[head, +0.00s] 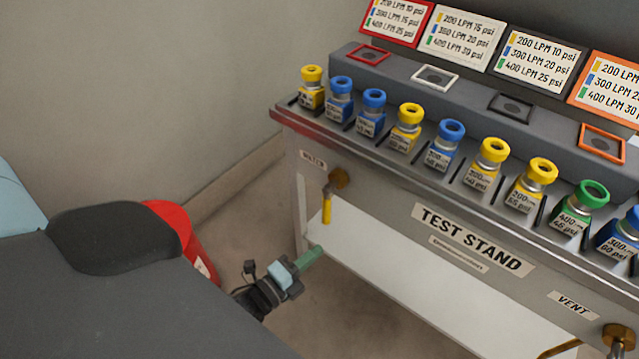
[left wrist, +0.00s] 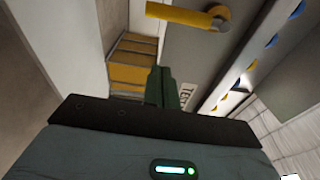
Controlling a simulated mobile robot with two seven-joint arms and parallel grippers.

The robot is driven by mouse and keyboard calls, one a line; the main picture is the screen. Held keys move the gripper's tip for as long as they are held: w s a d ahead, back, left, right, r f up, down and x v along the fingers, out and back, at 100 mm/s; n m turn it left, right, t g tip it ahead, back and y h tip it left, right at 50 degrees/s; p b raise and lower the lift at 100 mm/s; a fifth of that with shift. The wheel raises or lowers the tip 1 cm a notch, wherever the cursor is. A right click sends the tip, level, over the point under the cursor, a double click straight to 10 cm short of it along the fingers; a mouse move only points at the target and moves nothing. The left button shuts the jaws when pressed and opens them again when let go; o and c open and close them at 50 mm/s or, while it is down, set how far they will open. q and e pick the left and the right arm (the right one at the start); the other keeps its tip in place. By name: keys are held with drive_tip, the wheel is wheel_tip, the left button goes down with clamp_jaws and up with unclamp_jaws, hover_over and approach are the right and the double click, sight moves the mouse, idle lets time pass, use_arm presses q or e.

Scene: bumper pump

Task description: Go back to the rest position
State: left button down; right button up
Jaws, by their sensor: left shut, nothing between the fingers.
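My left gripper (head: 309,257) is in the lower middle of the head view, in front of the left end of the test stand (head: 370,190). Its green fingers are shut with nothing between them. The fingers (left wrist: 162,88) also show in the left wrist view, together and empty. The yellow-handled valve (head: 327,207) on the stand's front is above the gripper and apart from it. The valve handle (left wrist: 185,15) shows at the top of the left wrist view. My right gripper is in neither view.
Several pumps with yellow, blue and green tops (head: 410,125) stand in a row on the stand. Label cards (head: 464,38) and framed slots (head: 435,77) are behind them. Another valve (head: 617,338) is at the lower right. Open floor (head: 240,220) lies left of the stand.

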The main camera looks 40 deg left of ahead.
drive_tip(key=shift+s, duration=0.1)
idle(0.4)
